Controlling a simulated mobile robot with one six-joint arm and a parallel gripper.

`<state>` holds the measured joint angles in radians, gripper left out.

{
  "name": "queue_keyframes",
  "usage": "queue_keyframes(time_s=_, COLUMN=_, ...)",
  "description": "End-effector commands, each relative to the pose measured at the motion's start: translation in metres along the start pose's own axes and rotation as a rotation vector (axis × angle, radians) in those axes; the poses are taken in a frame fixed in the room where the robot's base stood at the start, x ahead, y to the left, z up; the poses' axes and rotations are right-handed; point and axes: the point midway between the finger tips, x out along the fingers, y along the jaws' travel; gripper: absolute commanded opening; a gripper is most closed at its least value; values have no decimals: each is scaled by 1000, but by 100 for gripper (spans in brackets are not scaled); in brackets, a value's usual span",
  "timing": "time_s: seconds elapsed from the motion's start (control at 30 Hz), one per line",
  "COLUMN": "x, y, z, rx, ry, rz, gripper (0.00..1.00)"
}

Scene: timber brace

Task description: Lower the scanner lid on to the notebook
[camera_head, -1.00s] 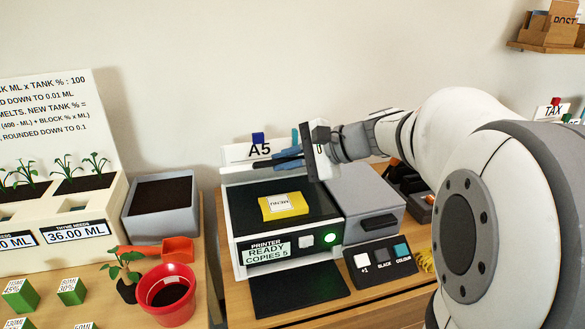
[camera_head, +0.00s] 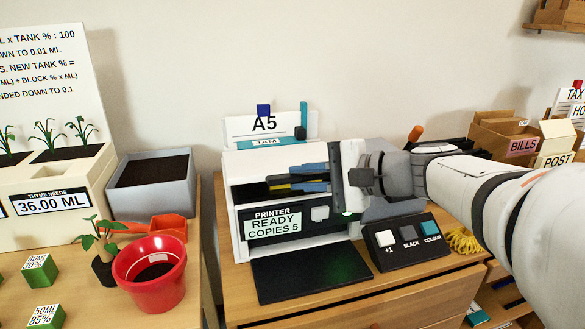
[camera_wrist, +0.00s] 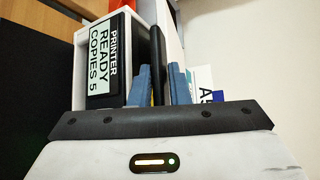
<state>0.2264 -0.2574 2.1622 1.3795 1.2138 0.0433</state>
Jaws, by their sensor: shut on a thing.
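The printer (camera_head: 297,243) stands on the wooden desk with its white scanner lid (camera_head: 262,160) above the bed. A dark gap shows between lid and bed at the front, so the lid is not flat down. A sliver of the yellow notebook (camera_head: 279,187) shows in that gap; the rest is hidden. My gripper (camera_head: 300,180) reaches in from the right at the front of the lid. In the wrist view its blue fingers (camera_wrist: 160,80) are on both sides of a dark bar (camera_wrist: 156,50), which appears to be the lid's handle or edge.
A dark output tray (camera_head: 310,272) lies before the printer, with a button panel (camera_head: 410,240) to its right. A red pot (camera_head: 150,280) and grey planter (camera_head: 152,185) stand left. An A5 sign (camera_head: 262,127) stands behind.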

Motion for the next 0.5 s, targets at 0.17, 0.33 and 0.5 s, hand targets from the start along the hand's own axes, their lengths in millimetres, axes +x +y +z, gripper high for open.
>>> queue_keyframes(time_s=0.17, x=4, y=11, z=-2, rx=3, ry=0, rz=6, gripper=0)
queue_keyframes(time_s=0.33, x=6, y=12, z=-1, rx=3, ry=-2, rz=7, gripper=0)
queue_keyframes(time_s=0.5, x=6, y=13, z=0, rx=3, ry=-4, rz=8, gripper=0)
